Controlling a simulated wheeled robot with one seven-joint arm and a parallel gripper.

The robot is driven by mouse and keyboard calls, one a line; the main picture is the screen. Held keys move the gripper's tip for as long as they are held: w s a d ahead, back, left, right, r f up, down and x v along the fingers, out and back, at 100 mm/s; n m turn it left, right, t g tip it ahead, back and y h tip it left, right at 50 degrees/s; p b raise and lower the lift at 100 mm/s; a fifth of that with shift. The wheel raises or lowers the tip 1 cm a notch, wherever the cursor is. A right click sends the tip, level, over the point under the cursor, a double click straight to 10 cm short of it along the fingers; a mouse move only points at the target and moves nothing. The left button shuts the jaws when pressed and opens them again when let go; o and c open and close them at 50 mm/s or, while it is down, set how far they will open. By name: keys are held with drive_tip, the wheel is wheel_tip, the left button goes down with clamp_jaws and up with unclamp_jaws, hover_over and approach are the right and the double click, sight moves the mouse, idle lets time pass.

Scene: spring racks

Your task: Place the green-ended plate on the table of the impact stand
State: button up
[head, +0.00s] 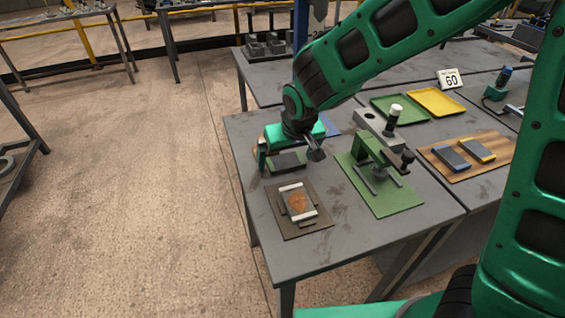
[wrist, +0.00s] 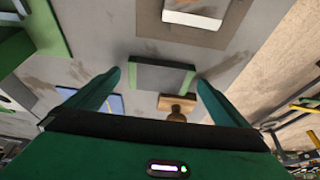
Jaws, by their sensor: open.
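The green-ended plate (head: 286,161) is a dark grey block lying on the grey table, below my gripper (head: 290,153). In the wrist view the plate (wrist: 162,75) shows a green strip at each end. My gripper (wrist: 160,84) is open, with one finger off each green end and a visible gap on both sides. A green stand (head: 370,146) on a green base stands to the right; it looks like the impact stand. Its small table is partly hidden by its frame and bars.
A brown mat (head: 284,228) with a block, pale bars and a rusty patch lies in front of the plate. A wooden board (head: 490,166) carries blue-ended and yellow-ended plates at right. Green (head: 392,99) and yellow (head: 436,101) trays lie behind. Bare tabletop separates mat and stand.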

drive_tip(key=c, duration=1.9)
